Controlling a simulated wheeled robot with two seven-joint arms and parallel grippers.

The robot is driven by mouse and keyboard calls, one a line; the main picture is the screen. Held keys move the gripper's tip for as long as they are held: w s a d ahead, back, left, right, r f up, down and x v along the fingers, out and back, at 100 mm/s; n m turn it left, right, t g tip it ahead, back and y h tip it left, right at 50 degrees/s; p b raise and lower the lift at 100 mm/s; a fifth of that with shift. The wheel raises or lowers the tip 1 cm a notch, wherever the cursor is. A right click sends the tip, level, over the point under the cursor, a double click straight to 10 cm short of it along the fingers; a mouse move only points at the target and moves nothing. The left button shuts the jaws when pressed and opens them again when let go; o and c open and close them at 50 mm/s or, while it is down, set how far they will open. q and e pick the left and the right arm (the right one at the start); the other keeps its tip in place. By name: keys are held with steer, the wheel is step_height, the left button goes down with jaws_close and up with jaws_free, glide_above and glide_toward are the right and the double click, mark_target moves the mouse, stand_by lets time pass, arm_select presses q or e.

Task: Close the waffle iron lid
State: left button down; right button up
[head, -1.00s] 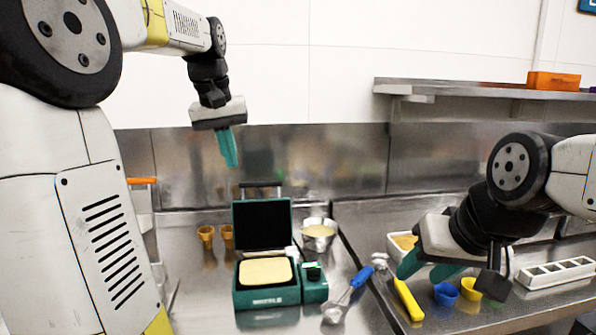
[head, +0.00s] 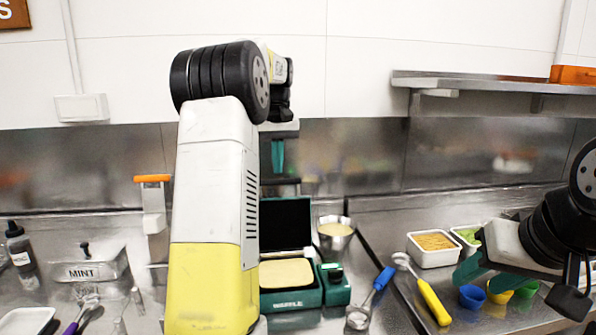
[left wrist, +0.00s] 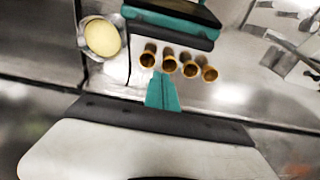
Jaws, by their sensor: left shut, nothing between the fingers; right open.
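The green waffle iron (head: 293,299) stands on the steel counter with its lid (head: 285,222) raised upright, black inner side facing me. A pale yellow waffle or batter (head: 286,272) fills the lower plate. Part of the iron also shows at the top of the left wrist view (left wrist: 172,28). My left gripper (head: 278,157) is shut and empty, its teal fingers pointing down above and behind the raised lid, apart from it. Its fingers show in the left wrist view (left wrist: 162,92). My left arm hides the iron's left side. My right gripper (head: 488,274) is open and empty at the right.
A metal cup of batter (head: 335,231) stands right of the iron. A blue-handled scoop (head: 372,294) and a yellow-handled scoop (head: 430,298) lie further right. Several cones (left wrist: 170,65) stand behind the iron. Topping trays (head: 433,252) and coloured cups (head: 472,296) sit near my right gripper.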

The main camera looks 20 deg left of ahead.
arm_select(q)
steer(key=s, duration=0.1)
steer(key=s+d, duration=0.1)
steer(key=s+f, duration=0.1)
steer(key=shift+s+d, duration=0.2)
steer(key=shift+d, duration=0.1)
stand_by(0.3)
